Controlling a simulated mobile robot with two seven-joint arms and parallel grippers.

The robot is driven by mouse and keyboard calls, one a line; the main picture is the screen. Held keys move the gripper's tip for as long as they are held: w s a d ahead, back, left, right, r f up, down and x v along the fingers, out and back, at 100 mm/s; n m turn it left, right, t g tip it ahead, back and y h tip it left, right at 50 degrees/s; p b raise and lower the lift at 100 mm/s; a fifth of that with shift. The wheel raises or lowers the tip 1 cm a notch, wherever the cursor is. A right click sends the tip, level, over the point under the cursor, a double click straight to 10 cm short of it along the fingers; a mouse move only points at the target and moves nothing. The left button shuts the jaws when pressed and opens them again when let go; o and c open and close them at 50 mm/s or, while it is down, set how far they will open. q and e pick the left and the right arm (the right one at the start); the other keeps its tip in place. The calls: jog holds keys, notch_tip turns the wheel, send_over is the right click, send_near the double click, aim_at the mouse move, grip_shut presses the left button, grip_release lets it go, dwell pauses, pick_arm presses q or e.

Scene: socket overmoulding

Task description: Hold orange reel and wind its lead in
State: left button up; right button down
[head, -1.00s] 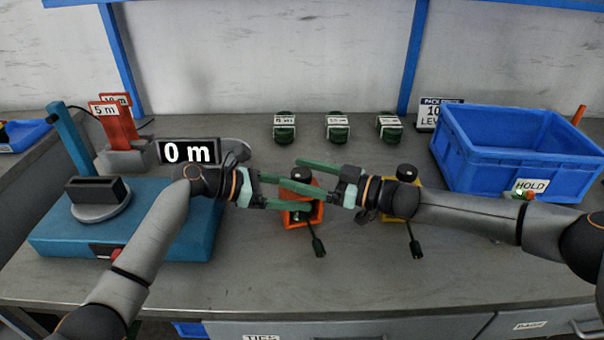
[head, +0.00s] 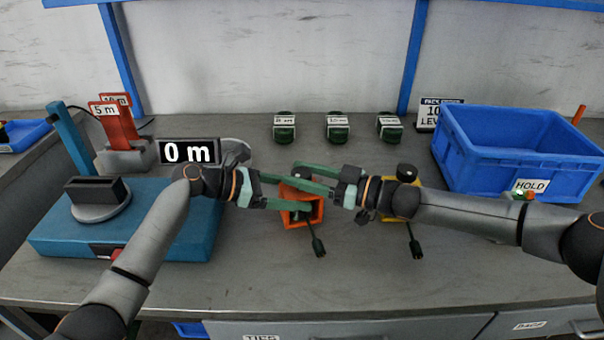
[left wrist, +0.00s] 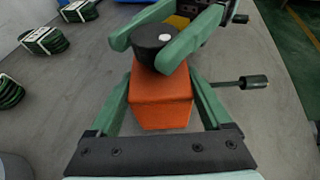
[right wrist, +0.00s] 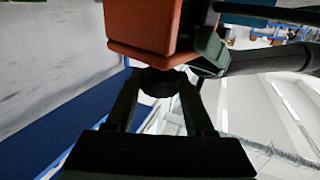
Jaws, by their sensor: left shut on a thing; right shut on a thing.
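The orange reel (head: 290,194) stands on the bench at the middle, with a black knob on top. My left gripper (head: 308,197) is shut on the reel's body, one finger on each side, as the left wrist view also shows (left wrist: 160,100). My right gripper (head: 298,173) is shut on the black knob (left wrist: 157,45); its fingers mostly hide the knob in the head view. The reel's short lead ends in a dark plug (head: 318,247) that lies on the bench in front of it. The plug also shows in the left wrist view (left wrist: 255,82).
A yellow reel with a black knob (head: 406,171) stands to the right, partly behind my right gripper. Several green coils (head: 337,130) lie at the back. A blue crate (head: 490,165) is at the right. A blue machine (head: 140,240) and a "0 m" display (head: 188,151) are at the left.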

jog(key=shift+a+f+m+t+h, duration=0.1)
jog(key=shift+m+t+h, duration=0.5)
jog(key=shift+t, duration=0.4)
jog(key=shift+s+a+m+t, duration=0.15)
jog(key=shift+a+m+t, duration=0.05)
jog(key=shift+m+t, duration=0.3)
jog(key=shift+s+a+r+m+t+h, duration=0.15)
jog(key=shift+a+m+t+h, duration=0.1)
jog(key=shift+m+t+h, duration=0.15)
jog(key=shift+s+a+r+m+t+h, duration=0.1)
jog(key=shift+a+m+t+h, duration=0.2)
jog(key=shift+t+h, duration=0.1)
jog(key=shift+w+d+m+t+h, duration=0.1)
jog(key=shift+d+m+t+h, duration=0.1)
jog(key=shift+m+t+h, duration=0.3)
jog(key=shift+d+m+t+h, duration=0.15)
jog(key=shift+m+t+h, duration=0.25)
jog(key=shift+t+h, duration=0.2)
jog(key=shift+m+h, duration=0.3)
jog(key=shift+w+d+f+t+h, duration=0.1)
jog(key=shift+w+d+t+h, duration=0.1)
jog(key=shift+d+t+h, duration=0.2)
jog(key=shift+m, duration=0.3)
jog(key=shift+c, duration=1.3)
grip_release()
jog(key=shift+d, duration=0.1)
jog(key=shift+w, duration=0.1)
